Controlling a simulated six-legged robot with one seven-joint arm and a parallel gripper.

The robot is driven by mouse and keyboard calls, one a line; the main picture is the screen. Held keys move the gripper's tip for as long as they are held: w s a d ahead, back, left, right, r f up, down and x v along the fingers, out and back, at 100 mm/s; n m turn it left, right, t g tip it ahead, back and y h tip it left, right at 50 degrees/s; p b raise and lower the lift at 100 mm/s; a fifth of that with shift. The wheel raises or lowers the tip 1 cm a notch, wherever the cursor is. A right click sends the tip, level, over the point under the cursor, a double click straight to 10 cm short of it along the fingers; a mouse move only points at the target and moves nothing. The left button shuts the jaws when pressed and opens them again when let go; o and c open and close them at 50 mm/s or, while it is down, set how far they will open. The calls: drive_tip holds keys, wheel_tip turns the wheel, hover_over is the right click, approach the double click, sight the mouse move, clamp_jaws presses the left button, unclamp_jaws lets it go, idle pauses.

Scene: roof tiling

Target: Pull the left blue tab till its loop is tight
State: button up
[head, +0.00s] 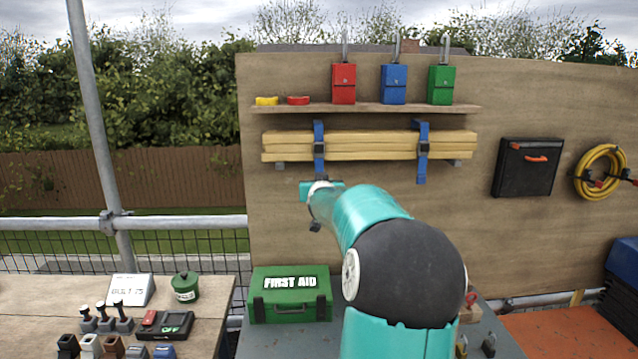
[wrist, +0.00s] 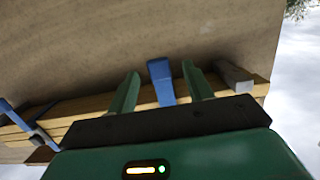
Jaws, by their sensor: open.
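A bundle of pale timber battens (head: 370,147) lies on brackets against the board, with a blue strap around it near each end. The left strap (head: 319,133) has a dark buckle, and its lower end is partly hidden by my gripper (head: 320,187). In the wrist view, the left blue tab (wrist: 160,84) stands between the two green fingers of my open gripper (wrist: 160,70), with a gap on each side. The right strap (head: 422,140) has its blue tab hanging below the battens. I cannot tell how slack the left loop is.
A grey bracket (wrist: 235,78) is close to one finger in the wrist view. A shelf (head: 370,107) with red, blue and green boxes is above the battens. A green first aid case (head: 290,305) stands below. The board between is bare.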

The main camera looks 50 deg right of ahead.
drive_tip(key=shift+x, duration=1.45)
drive_tip(key=shift+r, duration=0.1)
drive_tip(key=c, duration=1)
drive_tip(key=shift+f, duration=2.65)
drive_tip(key=shift+c, duration=0.2)
drive_tip(key=o, duration=1)
drive_tip(key=shift+o, duration=0.5)
